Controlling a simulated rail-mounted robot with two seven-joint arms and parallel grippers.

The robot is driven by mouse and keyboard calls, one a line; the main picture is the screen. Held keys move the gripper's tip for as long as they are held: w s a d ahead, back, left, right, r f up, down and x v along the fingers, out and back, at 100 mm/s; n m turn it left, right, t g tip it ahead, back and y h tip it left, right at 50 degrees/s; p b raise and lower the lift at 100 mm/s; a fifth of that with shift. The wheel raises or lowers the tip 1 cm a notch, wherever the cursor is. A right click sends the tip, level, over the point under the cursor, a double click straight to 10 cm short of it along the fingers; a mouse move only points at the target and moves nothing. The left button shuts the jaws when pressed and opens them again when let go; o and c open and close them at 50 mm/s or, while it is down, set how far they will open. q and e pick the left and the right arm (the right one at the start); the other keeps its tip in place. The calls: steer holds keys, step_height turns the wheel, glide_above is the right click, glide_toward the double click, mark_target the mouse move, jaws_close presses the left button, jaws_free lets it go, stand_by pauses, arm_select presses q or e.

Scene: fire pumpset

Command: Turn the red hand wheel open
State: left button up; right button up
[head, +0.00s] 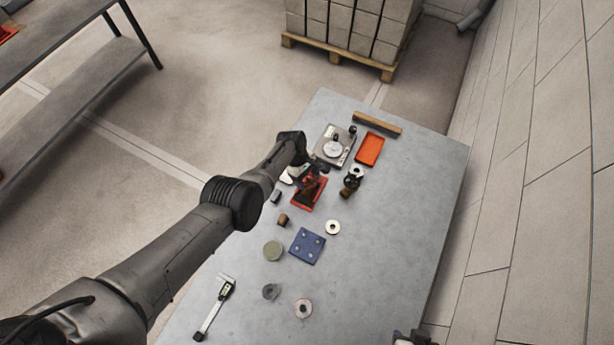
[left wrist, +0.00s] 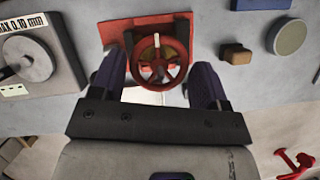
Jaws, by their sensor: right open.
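The red hand wheel (left wrist: 158,60) shows in the left wrist view, a dark red spoked rim with a pale mark at the top. It stands in front of a red tray or plate (left wrist: 117,31). My left gripper (left wrist: 157,45) has its fingers on both sides of the wheel, close to the rim; whether they press on it I cannot tell. In the head view my left gripper (head: 308,178) is over the red tray (head: 300,206) and hides most of the wheel. My right gripper (head: 410,338) is open and only partly in view at the bottom edge.
The grey table (head: 400,230) holds a dial gauge stand (head: 334,148), an orange tray (head: 370,149), a dark fitting (head: 350,185), a blue plate (head: 307,246) and a caliper (head: 214,308). The table's right side is clear. A wall stands beyond it.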

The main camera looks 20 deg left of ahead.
arm_select(q)
steer(key=o, duration=0.3)
steer(key=shift+p+v, duration=3.7)
steer(key=shift+v, duration=3.25)
